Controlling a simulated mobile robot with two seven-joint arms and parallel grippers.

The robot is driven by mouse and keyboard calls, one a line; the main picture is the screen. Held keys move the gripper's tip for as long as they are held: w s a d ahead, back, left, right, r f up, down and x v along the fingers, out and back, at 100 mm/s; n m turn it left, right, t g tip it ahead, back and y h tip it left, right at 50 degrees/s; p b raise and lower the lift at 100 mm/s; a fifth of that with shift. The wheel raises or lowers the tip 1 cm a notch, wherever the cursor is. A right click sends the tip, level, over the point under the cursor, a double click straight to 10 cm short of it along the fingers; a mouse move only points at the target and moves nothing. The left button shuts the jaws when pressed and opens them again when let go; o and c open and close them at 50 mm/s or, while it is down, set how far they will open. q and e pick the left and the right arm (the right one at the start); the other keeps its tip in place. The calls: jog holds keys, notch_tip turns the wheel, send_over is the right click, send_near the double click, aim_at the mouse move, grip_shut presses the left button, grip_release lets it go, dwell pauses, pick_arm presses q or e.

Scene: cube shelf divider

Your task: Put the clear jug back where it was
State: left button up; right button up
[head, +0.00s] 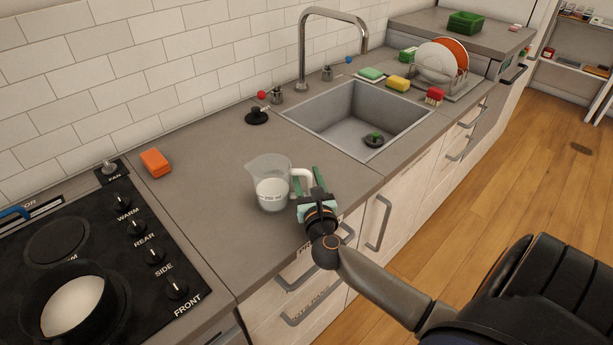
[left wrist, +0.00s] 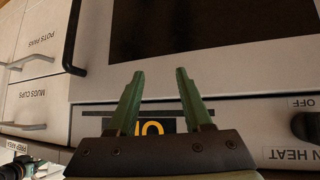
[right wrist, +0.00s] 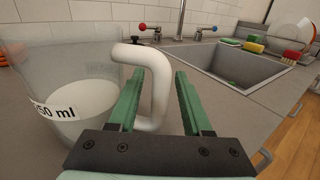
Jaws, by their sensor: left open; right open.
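The clear jug (head: 270,184) stands upright on the grey counter between the stove and the sink, with white contents in its lower part. In the right wrist view the jug (right wrist: 75,70) shows a label ending in "50 ml", and its white handle (right wrist: 155,85) lies between my fingers. My right gripper (head: 308,182) is at the handle side of the jug, open, with the fingers on either side of the handle. It also shows in the right wrist view (right wrist: 160,95). My left gripper (left wrist: 160,90) is open and empty in front of cabinet and oven fronts; it is outside the head view.
A black stove (head: 100,255) with a pot (head: 70,300) is at left. An orange sponge (head: 155,162) lies near the wall. The sink (head: 355,120) is behind the jug, with a dish rack (head: 450,85) beyond. Counter (head: 200,215) left of the jug is clear.

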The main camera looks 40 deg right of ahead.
jog(key=shift+r, duration=0.25)
jog(key=v, duration=0.7)
jog(key=b+v, duration=0.1)
jog(key=v, duration=0.3)
jog(key=shift+s+f, duration=0.1)
jog(key=shift+f, duration=0.15)
jog(key=shift+s+a+r, duration=0.1)
jog(key=shift+s+a, duration=0.15)
jog(key=shift+s, duration=0.15)
jog(key=shift+o, duration=0.2)
dwell(1.6)
